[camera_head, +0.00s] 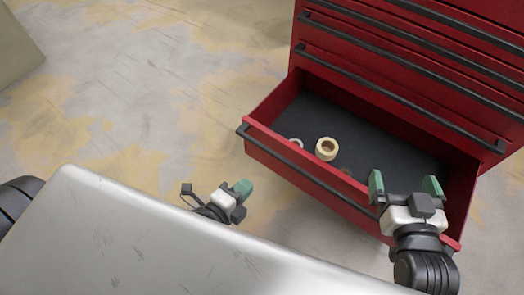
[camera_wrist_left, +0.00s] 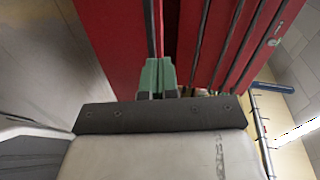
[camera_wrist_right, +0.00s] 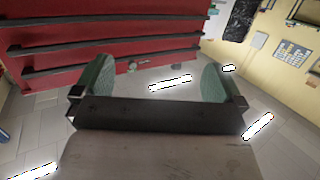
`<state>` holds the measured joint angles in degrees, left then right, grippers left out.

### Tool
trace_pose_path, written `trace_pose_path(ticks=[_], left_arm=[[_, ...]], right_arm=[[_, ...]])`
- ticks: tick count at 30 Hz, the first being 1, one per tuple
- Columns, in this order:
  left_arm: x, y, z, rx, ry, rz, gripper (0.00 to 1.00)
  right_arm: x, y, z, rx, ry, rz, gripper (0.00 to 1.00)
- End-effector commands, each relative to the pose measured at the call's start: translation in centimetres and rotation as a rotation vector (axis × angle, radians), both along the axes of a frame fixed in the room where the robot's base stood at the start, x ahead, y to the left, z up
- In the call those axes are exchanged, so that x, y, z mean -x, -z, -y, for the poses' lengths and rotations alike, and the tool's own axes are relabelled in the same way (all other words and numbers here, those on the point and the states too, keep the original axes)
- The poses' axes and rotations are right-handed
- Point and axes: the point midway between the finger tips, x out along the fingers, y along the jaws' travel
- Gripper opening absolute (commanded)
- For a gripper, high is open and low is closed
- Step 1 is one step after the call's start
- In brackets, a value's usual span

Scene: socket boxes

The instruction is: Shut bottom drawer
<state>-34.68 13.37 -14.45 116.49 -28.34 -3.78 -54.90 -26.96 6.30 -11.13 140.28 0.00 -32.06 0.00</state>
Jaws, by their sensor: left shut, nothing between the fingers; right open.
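The bottom drawer (camera_head: 310,170) of the red tool cabinet is pulled open. Its dark inside holds a roll of tape (camera_head: 326,149) and a small pale ring (camera_head: 296,142). A black handle bar (camera_head: 310,172) runs along its front. My left gripper (camera_head: 243,188) is shut and empty, just in front of the drawer's left part; its closed green fingertips (camera_wrist_left: 157,75) also show in the left wrist view. I cannot tell if it touches the drawer. My right gripper (camera_head: 405,184) is open, its fingers spread at the drawer's right front, hiding part of the front panel.
The red cabinet (camera_head: 420,50) has several shut drawers with black handles above the open one. A grey metal surface (camera_head: 150,240) fills the lower left foreground. The worn concrete floor (camera_head: 150,90) left of the cabinet is clear. A pale block (camera_head: 15,45) stands at the far left.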

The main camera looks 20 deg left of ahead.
Motion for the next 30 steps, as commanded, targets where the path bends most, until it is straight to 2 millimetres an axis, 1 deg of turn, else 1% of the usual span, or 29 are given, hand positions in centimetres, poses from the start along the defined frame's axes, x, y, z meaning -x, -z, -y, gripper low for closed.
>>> trace_pose_path(ticks=[1, 3, 5, 8, 13, 19, 26, 30], left_arm=[[0.7, 0.5, -0.3, -0.044, 0.001, -0.028, 0.00], [1.1, 1.2, -0.6, -0.079, 0.000, -0.047, 0.00], [1.0, 1.6, -0.6, -0.089, 0.001, -0.050, 0.00], [0.1, 2.0, -0.3, -0.088, 0.001, -0.047, 0.00], [-2.4, 2.7, 0.4, -0.085, 0.002, -0.045, 0.00], [-5.2, 3.6, 1.2, -0.083, 0.001, -0.045, 0.00], [-8.2, 4.6, 2.1, -0.083, 0.001, -0.045, 0.00], [-9.9, 4.5, 2.6, -0.083, 0.002, -0.044, 0.00]], right_arm=[[0.4, 0.2, 0.2, 0.009, 0.002, -0.040, 1.00], [0.6, 0.7, 0.2, 0.015, 0.003, -0.065, 1.00], [0.6, 0.8, 0.2, 0.013, 0.003, -0.059, 1.00], [0.3, 0.3, 0.0, 0.000, -0.002, -0.006, 1.00], [-0.2, -1.6, -0.5, -0.040, -0.012, 0.150, 1.00], [-0.2, -4.3, -1.0, -0.094, -0.026, 0.359, 1.00], [0.7, -7.1, -1.3, -0.159, -0.040, 0.596, 1.00], [1.6, -8.6, -1.4, -0.195, -0.047, 0.724, 1.00]])
